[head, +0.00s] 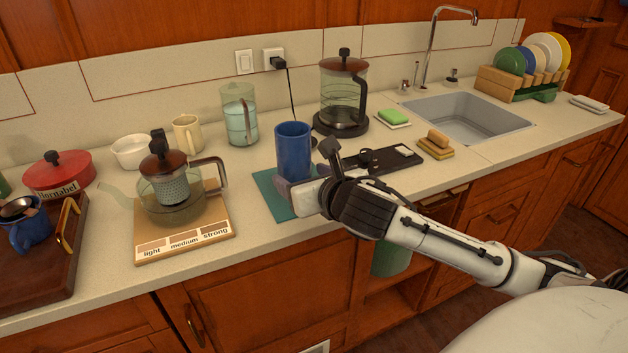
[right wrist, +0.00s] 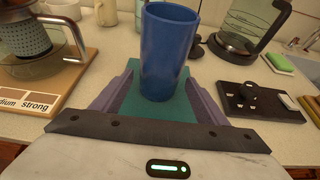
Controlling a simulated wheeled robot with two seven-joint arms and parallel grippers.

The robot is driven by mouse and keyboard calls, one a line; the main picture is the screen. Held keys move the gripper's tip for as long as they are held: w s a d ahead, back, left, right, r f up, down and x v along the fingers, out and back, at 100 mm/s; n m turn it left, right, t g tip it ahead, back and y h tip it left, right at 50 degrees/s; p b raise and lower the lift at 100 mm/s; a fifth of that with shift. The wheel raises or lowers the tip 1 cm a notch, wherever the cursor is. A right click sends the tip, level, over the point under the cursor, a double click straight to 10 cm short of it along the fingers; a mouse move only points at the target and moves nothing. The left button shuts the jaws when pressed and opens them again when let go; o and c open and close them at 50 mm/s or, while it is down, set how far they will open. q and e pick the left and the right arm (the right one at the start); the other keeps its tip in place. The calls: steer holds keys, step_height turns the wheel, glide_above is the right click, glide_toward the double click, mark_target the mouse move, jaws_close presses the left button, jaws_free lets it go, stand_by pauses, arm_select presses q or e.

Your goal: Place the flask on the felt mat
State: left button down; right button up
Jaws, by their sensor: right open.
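A tall blue cylinder, which I take as the flask (head: 292,150), stands upright on the teal felt mat (head: 268,194) on the counter. In the right wrist view the flask (right wrist: 166,50) stands on the mat (right wrist: 150,112) between the two purple-grey fingers of my right gripper (right wrist: 161,80). A gap shows on each side, so the gripper is open around it. In the head view the right gripper (head: 290,184) is low at the flask's base, and its fingers partly hide the mat. My left gripper is not in view.
A glass teapot (head: 172,195) on a wooden board with strength labels stands to the left. A black tray (head: 385,160) lies close on the right, with a coffee press (head: 343,95) behind it. A water pitcher (head: 239,115) stands behind left.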

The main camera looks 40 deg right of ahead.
steer(key=v, duration=0.7)
steer(key=shift+s+a, duration=0.1)
